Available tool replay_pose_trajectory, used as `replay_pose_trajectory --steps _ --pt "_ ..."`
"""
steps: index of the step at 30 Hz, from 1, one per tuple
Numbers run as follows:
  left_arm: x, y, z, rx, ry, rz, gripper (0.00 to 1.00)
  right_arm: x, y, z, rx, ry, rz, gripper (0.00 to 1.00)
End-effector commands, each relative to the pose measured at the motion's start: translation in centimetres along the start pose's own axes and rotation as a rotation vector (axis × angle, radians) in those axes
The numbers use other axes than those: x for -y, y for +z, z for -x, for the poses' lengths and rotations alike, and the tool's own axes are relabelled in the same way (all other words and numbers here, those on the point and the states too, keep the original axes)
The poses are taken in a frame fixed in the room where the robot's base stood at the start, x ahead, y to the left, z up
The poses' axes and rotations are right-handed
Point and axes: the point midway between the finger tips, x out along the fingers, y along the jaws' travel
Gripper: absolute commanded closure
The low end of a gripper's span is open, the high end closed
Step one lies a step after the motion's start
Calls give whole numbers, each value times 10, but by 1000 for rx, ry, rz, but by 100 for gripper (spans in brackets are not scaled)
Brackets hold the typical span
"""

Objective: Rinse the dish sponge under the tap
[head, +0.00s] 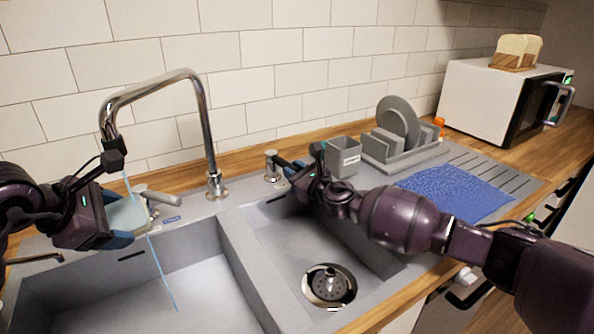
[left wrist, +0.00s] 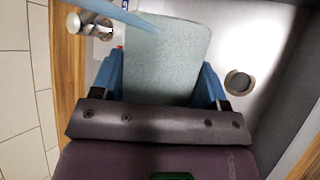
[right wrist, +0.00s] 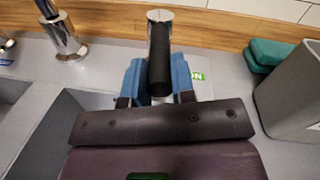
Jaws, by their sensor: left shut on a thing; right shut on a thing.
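The pale grey-green dish sponge (head: 128,214) is between the fingers of my left gripper (head: 113,218), which is shut on it. It also shows flat in the left wrist view (left wrist: 165,62). The chrome tap (head: 207,130) arches over it, with its dark spout end (head: 112,150) just above the sponge. A thin blue water stream (head: 163,275) comes from the spout, meets the sponge and continues down into the left basin. My right gripper (head: 292,168) is shut on the dark tap lever (right wrist: 159,62) behind the right basin; the lever's chrome base (head: 271,165) stands beside it.
The large left basin (head: 115,300) and smaller right basin with a drain strainer (head: 329,285) are otherwise empty. A grey caddy (head: 342,157), dish rack (head: 405,150) with plates and blue cloth (head: 455,193) lie right. Green pads (right wrist: 270,54) sit by the caddy. A microwave (head: 500,100) stands behind.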

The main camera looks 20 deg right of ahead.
Motion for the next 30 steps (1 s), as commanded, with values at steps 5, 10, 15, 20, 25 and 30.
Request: replay_pose_trajectory --steps 5,10,15,20,25,30 --pt "0 0 0 0 0 0 51 -7 4 -1 -10 -71 -1 100" --pt "0 0 0 0 0 0 51 -13 6 -1 -24 -132 -1 100" --pt "0 0 0 0 0 0 51 -15 5 -1 -34 -155 0 100" --pt "0 0 0 0 0 0 51 -15 5 -1 -34 -157 0 100" --pt "0 0 0 0 0 0 51 -15 5 0 -34 -156 0 68" --pt "0 0 0 0 0 0 51 -15 4 0 -35 -156 0 51"
